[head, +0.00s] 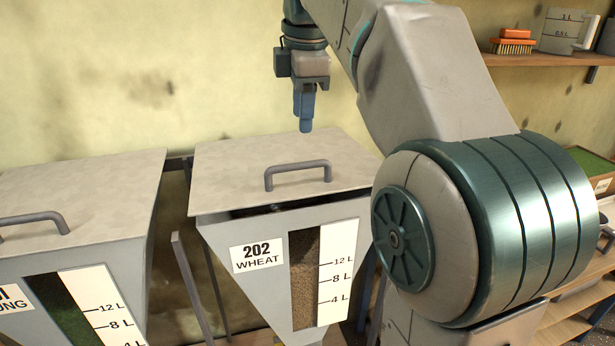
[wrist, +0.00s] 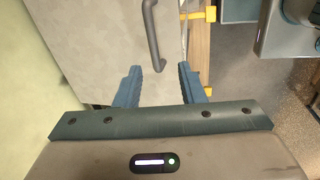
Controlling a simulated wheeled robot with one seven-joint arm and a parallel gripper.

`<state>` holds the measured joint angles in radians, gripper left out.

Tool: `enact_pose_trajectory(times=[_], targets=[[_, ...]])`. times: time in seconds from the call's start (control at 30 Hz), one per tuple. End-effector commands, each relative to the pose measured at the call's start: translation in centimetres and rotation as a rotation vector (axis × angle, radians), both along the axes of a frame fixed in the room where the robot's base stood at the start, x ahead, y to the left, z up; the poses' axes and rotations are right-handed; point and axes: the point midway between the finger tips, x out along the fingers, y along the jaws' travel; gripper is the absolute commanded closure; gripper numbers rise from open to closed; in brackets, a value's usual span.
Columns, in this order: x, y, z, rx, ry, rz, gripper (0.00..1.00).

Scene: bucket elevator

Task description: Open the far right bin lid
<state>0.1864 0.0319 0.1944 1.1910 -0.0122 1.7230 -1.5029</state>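The far right bin (head: 250,230) is a grey hopper labelled 202 WHEAT, with a window showing brown grain. Its flat grey lid (head: 240,165) lies over the top, with a dark gap along the front edge. A dark bar handle (head: 298,174) stands on the lid near the front. My gripper (head: 304,130) hangs above the rear part of the lid, behind the handle. In the wrist view its two blue fingers (wrist: 160,82) are apart with nothing between them. The handle (wrist: 153,35) shows beyond the fingertips, and the lid (wrist: 95,45) fills the left.
Another bin with a closed lid (head: 80,190) and handle stands to the left. A wall shelf (head: 545,60) with a brush (head: 512,42) and measuring cups is at the upper right. My arm covers the area right of the wheat bin. A wall is close behind the bins.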

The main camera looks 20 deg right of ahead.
Motion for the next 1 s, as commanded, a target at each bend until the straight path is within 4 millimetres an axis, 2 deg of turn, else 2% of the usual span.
enact_pose_trajectory(times=[0.7, 1.0], targets=[[-3.8, 0.7, -9.2, 0.083, -0.026, -0.506, 0.64], [-4.6, 0.7, -10.9, 0.1, -0.032, -0.592, 0.64]])
